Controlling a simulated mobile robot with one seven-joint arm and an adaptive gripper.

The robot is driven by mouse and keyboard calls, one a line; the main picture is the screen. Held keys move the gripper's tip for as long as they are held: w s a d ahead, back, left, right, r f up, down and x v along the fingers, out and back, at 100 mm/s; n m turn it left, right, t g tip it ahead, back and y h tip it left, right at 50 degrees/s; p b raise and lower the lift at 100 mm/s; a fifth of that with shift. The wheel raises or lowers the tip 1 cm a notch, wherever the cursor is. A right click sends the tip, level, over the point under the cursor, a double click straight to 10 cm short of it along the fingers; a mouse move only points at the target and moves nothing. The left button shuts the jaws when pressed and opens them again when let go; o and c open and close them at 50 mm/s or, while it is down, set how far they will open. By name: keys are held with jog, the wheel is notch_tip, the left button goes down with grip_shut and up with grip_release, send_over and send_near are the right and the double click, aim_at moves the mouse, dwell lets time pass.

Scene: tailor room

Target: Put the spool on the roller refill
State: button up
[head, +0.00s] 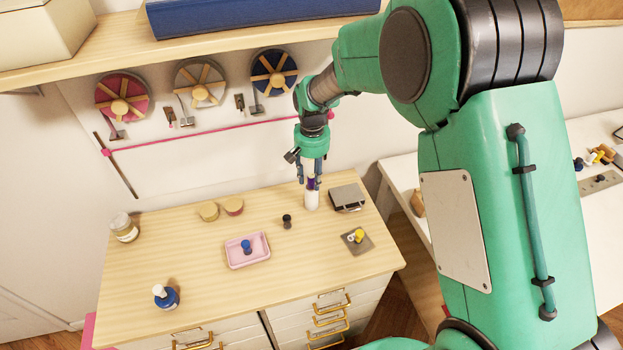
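A small purple piece (311,184), which looks like the spool, shows between the fingers of my gripper (311,182). My gripper points down near the back right of the wooden table. Directly below the purple piece, a white upright cylinder (311,201), which looks like the roller refill, stands on the table. The purple piece is at the cylinder's top end. I cannot tell whether it rests there or is held just above. The fingers partly hide it, and the view is too small to show whether they grip it.
Near the cylinder are a grey box (347,197), a black spool (287,221) and a grey plate (357,243) with a yellow spool. A pink tray (248,262) holds a blue spool. Jars and a blue bottle (165,297) stand left. The front table middle is clear.

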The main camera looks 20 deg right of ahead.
jog(key=shift+r+p, duration=0.3)
jog(key=shift+r, duration=1.25)
jog(key=shift+s+d+r, duration=0.1)
jog(key=shift+r, duration=0.3)
jog(key=s+r+t+p, duration=0.2)
jog(key=s+r, duration=0.4)
jog(key=r, duration=0.4)
jog(key=s+r+t+p, duration=0.1)
jog(key=s+r+t, duration=0.1)
jog(key=s+r, duration=0.6)
jog(key=s+r+n+p, duration=0.1)
jog(key=s+r+p, duration=0.1)
jog(key=s+r, duration=0.4)
jog(key=s+r+n+t+p, duration=0.1)
jog(key=s+r+n+p, duration=0.1)
jog(key=s+r, duration=0.5)
jog(key=s+p, duration=0.1)
jog(key=s, duration=0.4)
jog(key=shift+d+t+p, duration=0.3)
jog(key=shift+d, duration=0.1)
